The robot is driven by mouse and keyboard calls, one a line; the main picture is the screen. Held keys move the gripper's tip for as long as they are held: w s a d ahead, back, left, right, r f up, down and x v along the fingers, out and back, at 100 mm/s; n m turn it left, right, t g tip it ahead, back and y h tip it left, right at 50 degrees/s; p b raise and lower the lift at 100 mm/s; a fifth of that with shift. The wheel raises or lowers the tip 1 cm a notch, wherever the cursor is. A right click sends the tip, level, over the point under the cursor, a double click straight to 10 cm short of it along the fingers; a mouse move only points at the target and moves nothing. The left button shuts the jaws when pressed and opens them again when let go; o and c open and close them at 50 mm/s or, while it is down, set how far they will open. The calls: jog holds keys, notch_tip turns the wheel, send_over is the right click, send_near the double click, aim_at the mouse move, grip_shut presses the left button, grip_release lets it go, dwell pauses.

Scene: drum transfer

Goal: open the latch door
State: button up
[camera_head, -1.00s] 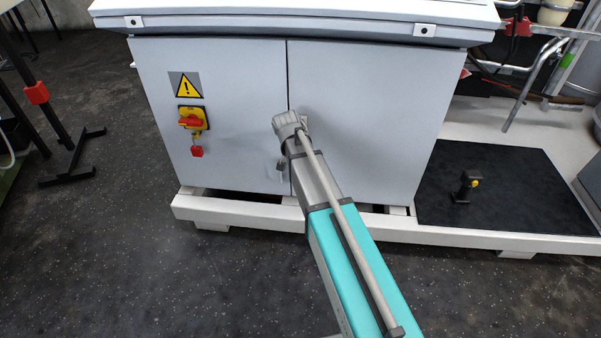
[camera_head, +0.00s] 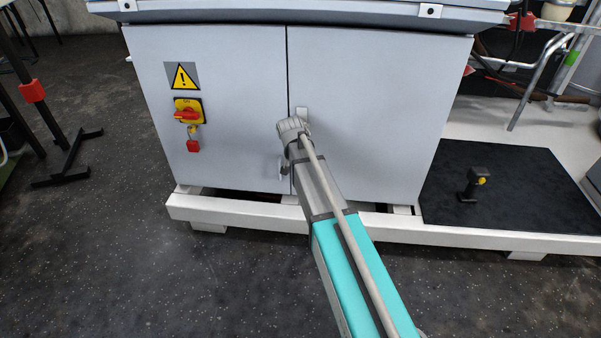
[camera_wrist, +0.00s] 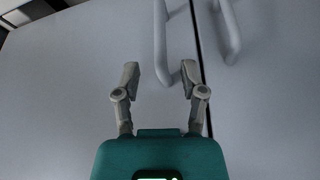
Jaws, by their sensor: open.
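The grey cabinet has a left door (camera_head: 215,75) and a right door (camera_head: 385,100), with a dark vertical seam between them. Both look closed. In the wrist view, a left bar handle (camera_wrist: 161,45) and a right bar handle (camera_wrist: 229,28) flank the seam. My gripper (camera_wrist: 160,72) is open, its two fingers spread on either side of the left handle's lower end. I see no finger clearly touching it. In the head view, my arm hides most of the gripper, and part of a pale handle (camera_head: 302,113) shows beside the arm.
The left door carries a yellow warning sign (camera_head: 182,76) and a red-yellow switch (camera_head: 188,112). A white base frame (camera_head: 240,212) runs under the cabinet. A black mat (camera_head: 520,200) with a small black device (camera_head: 472,186) lies at right. Dark floor in front is clear.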

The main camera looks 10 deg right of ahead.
jog(key=shift+b+x, duration=2.4)
jog(key=shift+x, duration=0.5)
grip_shut()
